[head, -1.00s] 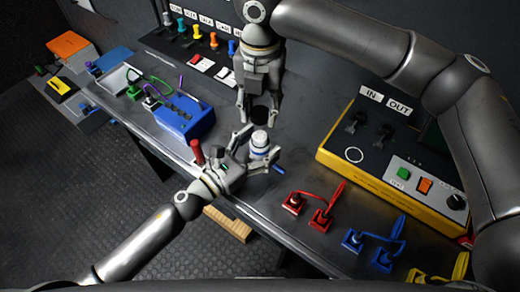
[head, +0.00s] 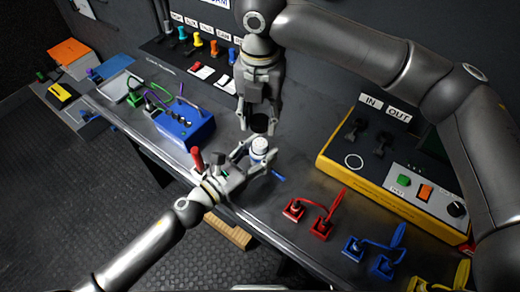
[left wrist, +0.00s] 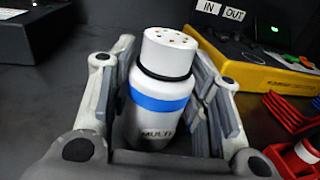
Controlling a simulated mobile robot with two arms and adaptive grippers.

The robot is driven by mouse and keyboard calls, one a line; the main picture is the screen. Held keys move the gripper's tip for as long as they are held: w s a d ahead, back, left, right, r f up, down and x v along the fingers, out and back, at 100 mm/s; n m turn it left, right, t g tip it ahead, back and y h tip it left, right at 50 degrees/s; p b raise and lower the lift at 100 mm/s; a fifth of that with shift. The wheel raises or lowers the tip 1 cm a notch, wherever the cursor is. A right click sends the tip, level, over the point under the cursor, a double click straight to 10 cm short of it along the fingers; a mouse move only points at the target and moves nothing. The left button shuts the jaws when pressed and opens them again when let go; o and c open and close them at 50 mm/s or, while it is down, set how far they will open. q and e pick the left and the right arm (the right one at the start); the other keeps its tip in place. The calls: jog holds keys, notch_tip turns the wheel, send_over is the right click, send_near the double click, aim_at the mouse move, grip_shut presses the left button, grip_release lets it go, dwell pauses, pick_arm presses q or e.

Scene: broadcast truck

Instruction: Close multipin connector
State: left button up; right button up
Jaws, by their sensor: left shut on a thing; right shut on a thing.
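The white multipin connector (head: 259,147) with a blue band is held upright between the fingers of my left gripper (head: 255,158). The left wrist view shows the connector (left wrist: 160,95) closely, with gold contacts on its bare top face and "MULTI" lettering on its body. My right gripper (head: 258,112) points down from above, shut on a round black part (head: 260,124). The black part hangs just above the white connector in the head view, with a small gap between them. The right gripper does not show in the left wrist view.
A blue box (head: 187,130) with cables stands left on the bench. A yellow-edged IN/OUT panel (head: 390,218) is at right. Red (head: 322,222) and blue (head: 382,262) plugs with cables lie along the front edge. A red-handled item (head: 196,158) is beside my left gripper.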

aim_at(260, 143)
jog(key=shift+f, duration=2.35)
jog(key=shift+f, duration=0.1)
jog(key=shift+f, duration=0.8)
jog(key=shift+f, duration=0.6)
pick_arm(q)
grip_shut()
